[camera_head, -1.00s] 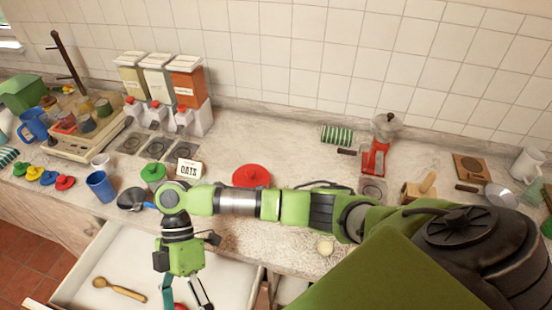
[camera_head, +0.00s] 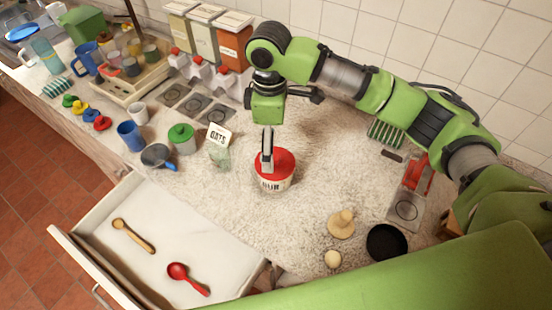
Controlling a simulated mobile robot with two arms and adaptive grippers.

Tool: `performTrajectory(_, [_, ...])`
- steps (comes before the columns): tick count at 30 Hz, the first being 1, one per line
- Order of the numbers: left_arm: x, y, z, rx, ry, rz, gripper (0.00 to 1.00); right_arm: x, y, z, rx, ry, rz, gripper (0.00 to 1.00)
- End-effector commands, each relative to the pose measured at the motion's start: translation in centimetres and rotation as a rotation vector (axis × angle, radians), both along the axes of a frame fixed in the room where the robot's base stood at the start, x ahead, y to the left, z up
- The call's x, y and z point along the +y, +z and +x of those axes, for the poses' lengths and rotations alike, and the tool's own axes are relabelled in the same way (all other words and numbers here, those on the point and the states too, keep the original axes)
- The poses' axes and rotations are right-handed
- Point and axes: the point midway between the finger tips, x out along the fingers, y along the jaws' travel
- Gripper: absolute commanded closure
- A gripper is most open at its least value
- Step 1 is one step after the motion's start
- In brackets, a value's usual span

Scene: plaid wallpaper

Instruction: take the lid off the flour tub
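The flour tub (camera_head: 274,182) stands on the counter in the middle of the view, a white tub with dark lettering only partly readable. Its red lid (camera_head: 283,160) sits on top of it. My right gripper (camera_head: 267,163) comes down from above with its fingers at the lid's left-centre. The fingers are seen nearly edge-on and overlap. They hide the middle of the lid, so I cannot tell whether they grip a knob. My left gripper is not in view.
A jar with an OATS card (camera_head: 219,147) and a green-lidded tub (camera_head: 182,138) stand left of the flour tub. An open drawer (camera_head: 195,238) below holds a wooden spoon (camera_head: 132,235) and a red spoon (camera_head: 187,278).

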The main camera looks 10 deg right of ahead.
Motion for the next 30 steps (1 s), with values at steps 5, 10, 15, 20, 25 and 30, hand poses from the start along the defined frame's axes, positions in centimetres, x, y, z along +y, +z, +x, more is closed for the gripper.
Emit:
performTrajectory(5, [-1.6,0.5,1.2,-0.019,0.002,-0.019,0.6,0.0,-1.2,0.0,0.001,0.0,0.0,0.05])
performTrajectory(10, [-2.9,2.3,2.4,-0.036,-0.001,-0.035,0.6,-0.4,-3.0,-0.1,0.004,0.001,-0.001,0.05])
performTrajectory(15, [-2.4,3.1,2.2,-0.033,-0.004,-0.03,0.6,-0.6,-5.5,-0.1,0.003,0.001,0.0,0.05])
performTrajectory(20, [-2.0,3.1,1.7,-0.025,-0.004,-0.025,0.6,-0.5,-6.4,0.0,-0.001,0.003,0.001,0.05])
performTrajectory(25, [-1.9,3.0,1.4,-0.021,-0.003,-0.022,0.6,-0.5,-6.4,0.0,0.0,0.003,0.001,0.07])
performTrajectory(30, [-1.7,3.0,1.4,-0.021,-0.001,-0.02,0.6,-0.5,-6.4,0.0,0.0,0.002,0.001,0.5])
